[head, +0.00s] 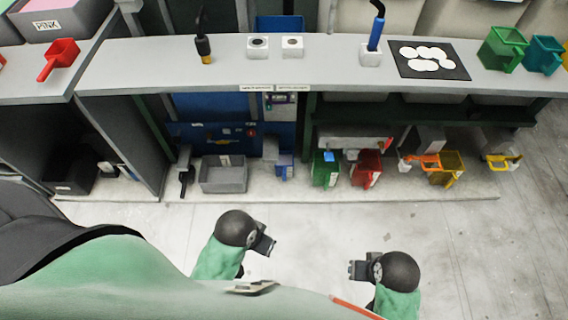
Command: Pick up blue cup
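A teal-blue cup with a handle (544,55) stands on the grey counter at the far right, beside a green cup (502,48). A small blue container (284,166) also stands on the low shelf under the counter. I cannot tell for sure which of these is the blue cup. My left gripper (267,244) and my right gripper (355,269) are both low, in front of the counter and far from both blue things. They hold nothing that I can see. The gap between their fingers is too small to make out.
The counter (230,70) holds a black mat with white discs (428,60), a blue-handled tool in a white holder (376,35) and a dark tool (204,48). A red scoop (60,56) lies left. Green (325,170), red (366,168) and yellow (447,166) containers stand below. Right floor is clear.

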